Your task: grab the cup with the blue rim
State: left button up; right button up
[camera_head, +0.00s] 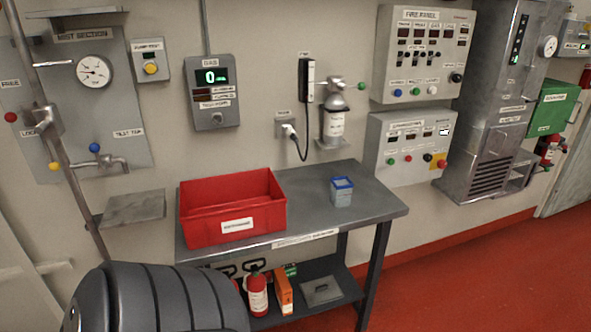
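The cup with the blue rim (342,192) stands upright on the right part of the grey metal table (375,196). It is small and squarish, with a grey body and a blue top edge. Nothing covers it, and no gripper is near it. Neither my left gripper nor my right gripper is in view.
A red crate (204,228) with a white label sits on the table, left of the cup. A fire extinguisher (257,291) and an orange box (284,292) stand on the lower shelf. The tabletop around the cup is clear. Wall panels hang behind.

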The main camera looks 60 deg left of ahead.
aim_at(341, 193)
jog(key=u, duration=1.5)
jog(key=l, duration=0.15)
jog(key=i+u, duration=0.05)
